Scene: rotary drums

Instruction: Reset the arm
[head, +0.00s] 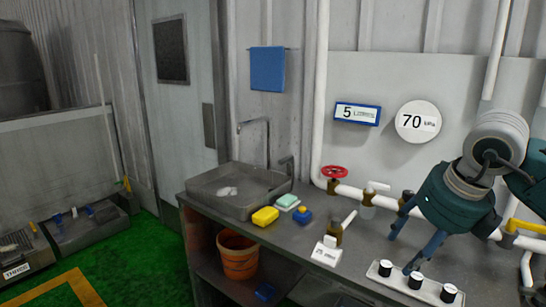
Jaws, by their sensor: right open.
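My right arm comes in from the right edge in the head view. Its gripper (403,252) is open, with two dark teal fingers pointing down and left over the grey counter (350,257). Nothing shows between the fingers. The fingertips are just behind a light panel with several black knobs (414,283) and cover part of the counter and pipe behind. I cannot tell whether they touch the counter. My left gripper is not in view.
A white pipe with a red valve wheel (334,171) runs behind. An orange bucket (237,256) stands below. Green floor is at left.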

